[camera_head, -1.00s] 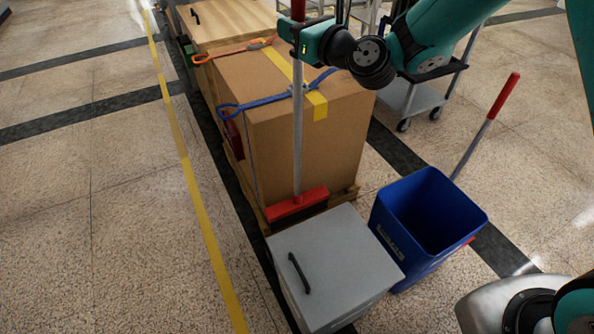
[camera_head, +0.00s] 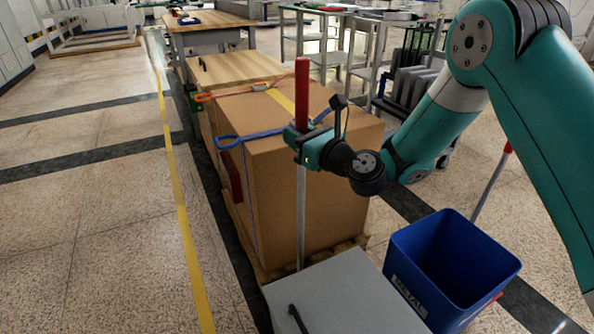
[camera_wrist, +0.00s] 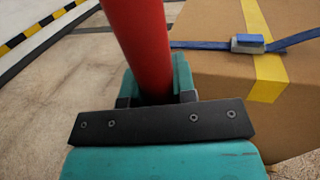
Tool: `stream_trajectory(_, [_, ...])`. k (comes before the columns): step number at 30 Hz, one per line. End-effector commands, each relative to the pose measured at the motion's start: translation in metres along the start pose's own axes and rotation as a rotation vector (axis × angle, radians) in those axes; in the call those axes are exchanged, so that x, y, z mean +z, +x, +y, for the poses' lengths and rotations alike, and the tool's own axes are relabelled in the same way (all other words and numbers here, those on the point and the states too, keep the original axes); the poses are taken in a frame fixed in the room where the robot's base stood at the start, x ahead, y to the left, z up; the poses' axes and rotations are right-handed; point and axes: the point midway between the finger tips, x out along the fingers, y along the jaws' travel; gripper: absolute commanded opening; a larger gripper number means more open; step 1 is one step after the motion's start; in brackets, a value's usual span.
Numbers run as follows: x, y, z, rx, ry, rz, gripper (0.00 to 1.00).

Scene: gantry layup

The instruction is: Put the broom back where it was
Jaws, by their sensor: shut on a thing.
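The broom has a red grip (camera_head: 302,92) and a thin grey shaft (camera_head: 301,215). It stands roughly upright in front of the strapped cardboard box (camera_head: 275,205). My gripper (camera_head: 301,138) is shut around the lower part of the red grip. In the wrist view the red grip (camera_wrist: 140,45) rises between the jaws (camera_wrist: 158,92). The shaft passes down behind the back edge of the grey cabinet (camera_head: 345,290), so the broom head is hidden. I cannot tell whether it touches the floor.
A blue bin (camera_head: 465,275) stands right of the cabinet, with another red-tipped stick (camera_head: 490,187) behind it. The cardboard box is on a wooden pallet (camera_head: 268,270). A wooden-topped bench (camera_head: 235,68) and metal shelving stand behind. Floor left of the yellow line (camera_head: 183,225) is clear.

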Motion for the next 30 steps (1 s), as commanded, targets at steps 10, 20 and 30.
stream_trajectory(10, [-0.033,-0.002,0.0,-0.001,0.001,-0.002,0.0])
stream_trajectory(20, [-0.054,-0.002,0.0,0.0,0.0,-0.005,0.0])
stream_trajectory(30, [-0.058,-0.003,0.0,0.0,0.0,-0.001,0.48])
